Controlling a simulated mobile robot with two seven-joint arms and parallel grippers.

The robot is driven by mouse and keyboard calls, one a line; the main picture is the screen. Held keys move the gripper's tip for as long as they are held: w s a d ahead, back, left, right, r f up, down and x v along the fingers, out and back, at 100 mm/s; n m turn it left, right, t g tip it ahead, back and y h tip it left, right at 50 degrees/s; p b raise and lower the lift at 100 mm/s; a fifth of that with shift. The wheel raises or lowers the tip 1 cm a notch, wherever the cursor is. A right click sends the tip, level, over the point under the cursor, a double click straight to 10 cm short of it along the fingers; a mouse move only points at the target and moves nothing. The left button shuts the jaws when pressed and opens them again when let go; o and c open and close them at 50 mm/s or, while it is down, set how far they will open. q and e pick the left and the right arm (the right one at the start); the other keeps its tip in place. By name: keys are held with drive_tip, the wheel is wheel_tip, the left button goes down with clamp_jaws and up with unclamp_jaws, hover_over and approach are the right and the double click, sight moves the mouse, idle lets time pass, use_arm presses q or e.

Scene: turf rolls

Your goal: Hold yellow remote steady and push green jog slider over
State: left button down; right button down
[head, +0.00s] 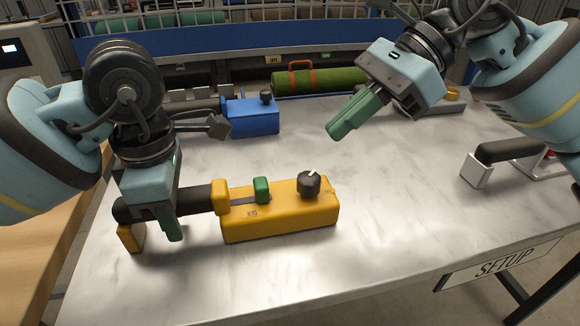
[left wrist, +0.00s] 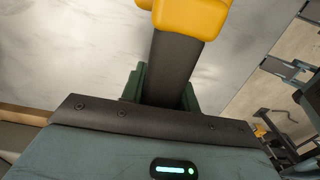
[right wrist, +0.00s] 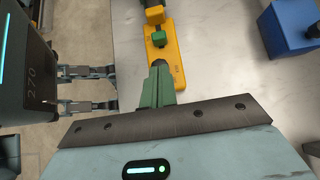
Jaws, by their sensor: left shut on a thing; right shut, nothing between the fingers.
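The yellow remote (head: 290,215) lies on the metal table, with a black handle (head: 193,198) on its left, a green slider (head: 261,189) in a dark slot and a black knob (head: 308,184). The slider sits toward the slot's right end. My left gripper (head: 172,222) is shut around the black handle; the handle also shows between its fingers in the left wrist view (left wrist: 168,72). My right gripper (head: 348,125) is shut and empty, raised above the table behind and right of the remote. The right wrist view shows the remote (right wrist: 166,60) and green slider (right wrist: 159,38) beyond its fingertips.
A blue remote (head: 252,117) lies behind the yellow one. A green turf roll with a red-brown strap (head: 320,80) is at the back. A black-handled tool (head: 505,150) lies at the right edge, near the SETUP sign (head: 500,262). The table between is clear.

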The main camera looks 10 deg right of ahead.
sight(257, 184)
use_arm(q)
drive_tip(key=shift+f, duration=0.25)
use_arm(e)
drive_tip(key=x, duration=1)
drive_tip(key=shift+a, duration=1.6)
use_arm(q)
drive_tip(key=shift+s+d, duration=0.1)
drive_tip(key=shift+d, duration=0.05)
use_arm(e)
drive_tip(key=shift+s+f, duration=0.1)
idle(0.3)
drive_tip(key=v, duration=1)
